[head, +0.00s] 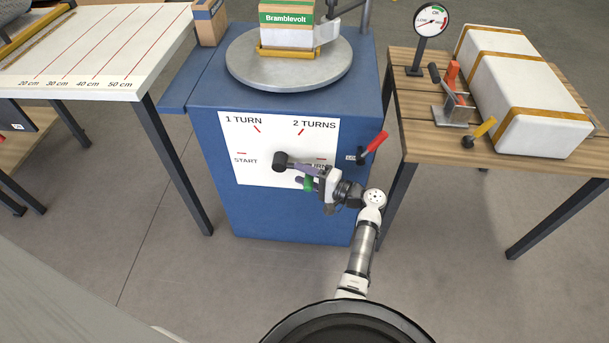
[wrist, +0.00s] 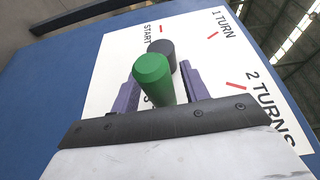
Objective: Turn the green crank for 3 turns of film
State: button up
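The green crank handle (head: 308,184) is on the front of the blue machine (head: 290,215), at the lower right of the white turn dial (head: 270,135). A dark round hub (head: 280,161) shows left of it. My gripper (head: 303,175) reaches in from the right, its purple fingers at the handle. In the wrist view the green handle (wrist: 153,75) stands between the two fingers (wrist: 160,88), with narrow gaps visible on both sides, so they look open around it. The dark hub (wrist: 162,52) is just behind it.
A red-handled lever (head: 374,146) sticks out right of the dial. On top, a Bramblevolt box (head: 287,25) sits on a yellow pallet on the round turntable (head: 250,72). A wooden table (head: 425,135) stands right, a marked white table (head: 100,85) left.

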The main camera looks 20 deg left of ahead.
jog(key=shift+f, duration=0.1)
jog(key=s+d+b, duration=0.1)
jog(key=d, duration=1.2)
jog(key=shift+s+d+r+b, duration=0.2)
jog(key=shift+s+d+b, duration=0.1)
jog(key=shift+d, duration=0.05)
